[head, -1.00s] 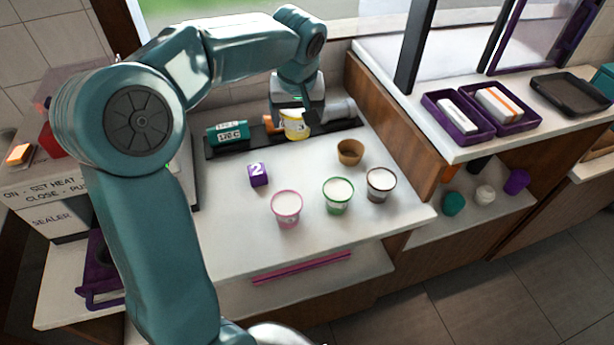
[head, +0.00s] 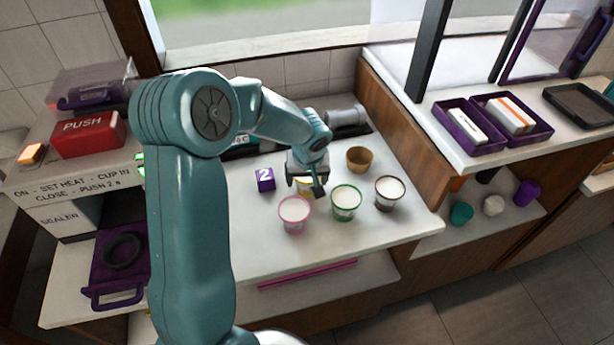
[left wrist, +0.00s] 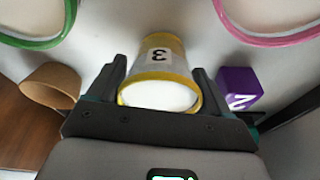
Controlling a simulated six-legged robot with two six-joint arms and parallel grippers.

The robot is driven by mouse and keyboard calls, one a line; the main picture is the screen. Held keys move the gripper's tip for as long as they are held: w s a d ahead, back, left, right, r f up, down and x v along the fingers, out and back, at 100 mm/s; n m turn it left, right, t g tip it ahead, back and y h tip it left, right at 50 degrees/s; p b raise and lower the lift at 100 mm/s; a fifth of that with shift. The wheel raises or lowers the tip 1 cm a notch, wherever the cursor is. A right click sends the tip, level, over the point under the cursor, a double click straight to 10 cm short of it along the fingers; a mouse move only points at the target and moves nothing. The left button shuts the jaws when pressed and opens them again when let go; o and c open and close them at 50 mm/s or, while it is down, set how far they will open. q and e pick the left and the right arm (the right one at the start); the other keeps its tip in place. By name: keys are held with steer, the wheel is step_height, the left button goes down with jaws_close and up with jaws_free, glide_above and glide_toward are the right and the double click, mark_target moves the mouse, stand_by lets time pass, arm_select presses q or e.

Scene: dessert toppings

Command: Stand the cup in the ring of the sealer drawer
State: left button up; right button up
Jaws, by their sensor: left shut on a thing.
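My left gripper (head: 307,187) is shut on a yellow-rimmed cup (left wrist: 161,77) marked 3. In the head view the gripper hides most of this cup, over the counter behind the pink-rimmed and green-rimmed cups. In the left wrist view it sits between both fingers, its pale round face toward the camera. The sealer (head: 57,218) stands at the left. Its purple drawer (head: 103,291) is out, and a dark ring (head: 123,251) shows in it, empty. My right gripper is not in view.
A pink-rimmed cup (head: 294,213), a green-rimmed cup (head: 345,202) and a brown-rimmed cup (head: 389,193) stand on the counter. A purple block (head: 265,179) marked 2 and a tan cup (head: 358,159) are near the gripper. My left arm crosses between drawer and cups.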

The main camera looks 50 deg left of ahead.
arm_select(q)
steer(key=shift+f, duration=0.1)
steer(key=o, duration=1.1)
steer(key=shift+c, duration=0.2)
